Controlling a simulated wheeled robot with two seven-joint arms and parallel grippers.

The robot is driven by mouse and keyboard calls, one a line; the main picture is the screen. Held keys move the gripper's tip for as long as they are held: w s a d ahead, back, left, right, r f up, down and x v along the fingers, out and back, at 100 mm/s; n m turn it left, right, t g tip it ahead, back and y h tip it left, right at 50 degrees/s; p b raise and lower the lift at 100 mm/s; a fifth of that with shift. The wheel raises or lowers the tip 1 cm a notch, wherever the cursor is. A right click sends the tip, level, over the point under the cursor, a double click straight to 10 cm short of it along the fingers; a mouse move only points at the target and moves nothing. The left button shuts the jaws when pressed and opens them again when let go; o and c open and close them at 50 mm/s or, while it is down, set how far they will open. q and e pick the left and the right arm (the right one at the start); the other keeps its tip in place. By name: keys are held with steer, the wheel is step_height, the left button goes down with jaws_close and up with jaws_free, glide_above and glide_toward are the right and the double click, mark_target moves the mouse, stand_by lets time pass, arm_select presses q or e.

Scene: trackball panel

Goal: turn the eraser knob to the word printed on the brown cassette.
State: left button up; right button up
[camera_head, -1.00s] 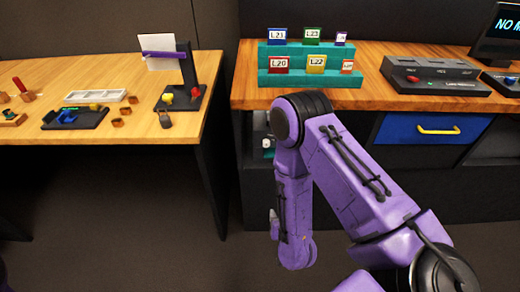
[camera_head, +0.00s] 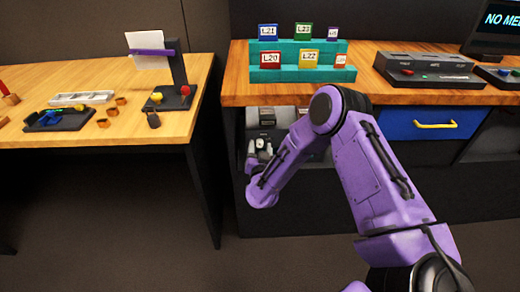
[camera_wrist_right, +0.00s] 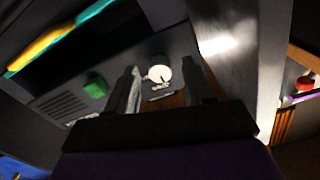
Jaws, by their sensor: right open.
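A pale round knob (camera_wrist_right: 160,73) with a small dark mark sits on a dark panel (camera_wrist_right: 175,48) in the right wrist view. My right gripper (camera_wrist_right: 164,76) is open, with its two fingers on either side of the knob in that view; I cannot tell whether they touch it. In the head view, my right gripper (camera_head: 259,149) is small and partly hidden at the opening under the wooden bench. I cannot pick out a brown cassette or read its word. My left gripper is out of view.
A teal rack (camera_head: 300,74) holds coloured labelled cassettes on the wooden bench (camera_head: 385,92). A grey device (camera_head: 429,64) stands right of it, above a blue drawer (camera_head: 425,122). A green button (camera_wrist_right: 97,87) shows left of the knob. A light table (camera_head: 60,75) stands at left.

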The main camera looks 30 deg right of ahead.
jaws_close()
steer(key=shift+m, duration=0.3)
steer(key=m, duration=0.4)
steer(key=shift+f+b, duration=0.1)
steer(key=shift+b, duration=0.3)
steer(key=shift+m+b, duration=0.35)
steer(key=shift+m, duration=1.75)
jaws_free()
